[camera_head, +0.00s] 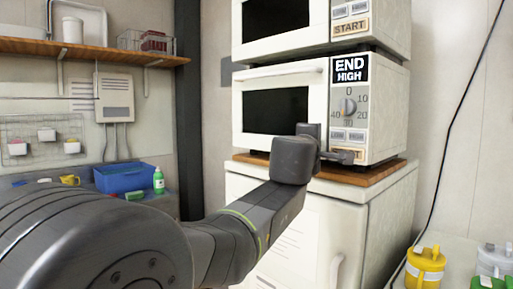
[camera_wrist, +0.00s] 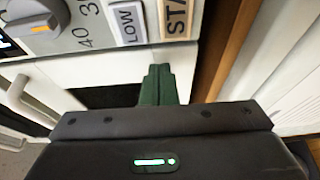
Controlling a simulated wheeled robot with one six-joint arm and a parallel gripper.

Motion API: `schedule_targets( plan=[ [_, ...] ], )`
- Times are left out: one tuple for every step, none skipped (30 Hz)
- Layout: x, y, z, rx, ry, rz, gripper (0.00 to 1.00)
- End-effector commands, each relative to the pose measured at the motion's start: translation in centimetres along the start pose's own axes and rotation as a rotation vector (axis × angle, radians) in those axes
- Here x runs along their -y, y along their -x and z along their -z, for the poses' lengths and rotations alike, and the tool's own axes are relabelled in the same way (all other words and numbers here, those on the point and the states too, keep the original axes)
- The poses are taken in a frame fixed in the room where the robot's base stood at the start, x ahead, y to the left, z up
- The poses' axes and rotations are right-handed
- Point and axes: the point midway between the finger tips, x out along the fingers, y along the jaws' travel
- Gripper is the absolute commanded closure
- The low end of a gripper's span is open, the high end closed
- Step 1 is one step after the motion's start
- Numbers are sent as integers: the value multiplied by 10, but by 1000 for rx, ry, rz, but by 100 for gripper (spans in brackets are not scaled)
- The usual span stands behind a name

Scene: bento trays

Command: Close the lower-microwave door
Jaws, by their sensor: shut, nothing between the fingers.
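The lower microwave (camera_head: 368,135) stands on a wooden-topped white cabinet. Its white door (camera_head: 285,142) has a dark window and a bar handle (camera_head: 280,72) along the top. The door looks about flush with the body; I cannot tell whether a small gap remains. In the wrist view the door (camera_wrist: 80,70) lies behind the fingers, with the handle (camera_wrist: 25,98) at left. My gripper (camera_head: 346,157) is at the microwave's lower right front, below the knob. Its green fingers (camera_wrist: 158,72) are together and empty, near the door's edge by the panel. Contact is unclear.
The upper microwave (camera_head: 367,30) sits directly above. The wooden top (camera_head: 345,176) of the cabinet runs just under the lower microwave. A yellow container (camera_head: 425,270) stands at lower right. A blue bin (camera_head: 125,178) is at far left.

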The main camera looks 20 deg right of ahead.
Motion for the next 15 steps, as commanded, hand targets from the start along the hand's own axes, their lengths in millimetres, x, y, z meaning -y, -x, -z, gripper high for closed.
schedule_targets(
  plan=[
    [-1,-5,-4,-10,-2,1,100],
    [0,-7,-5,-17,-1,0,100],
    [0,-10,-6,-27,0,-1,100],
    [-1,-12,-8,-32,0,-2,100],
    [-1,-13,-9,-36,-1,-3,100],
    [-2,-15,-10,-43,-2,-5,100],
    [-2,-16,-11,-46,-2,-6,100],
    [-2,-16,-11,-48,-1,-6,100],
    [-2,-18,-12,-51,-1,-7,100],
    [-2,-18,-12,-54,-1,-8,100],
    [-2,-18,-12,-55,-1,-9,100],
    [-3,-19,-12,-56,-1,-9,100],
    [-3,-19,-13,-56,-1,-10,100],
    [-3,-19,-13,-56,-1,-10,100],
    [-3,-19,-13,-55,-1,-9,100]
  ],
)
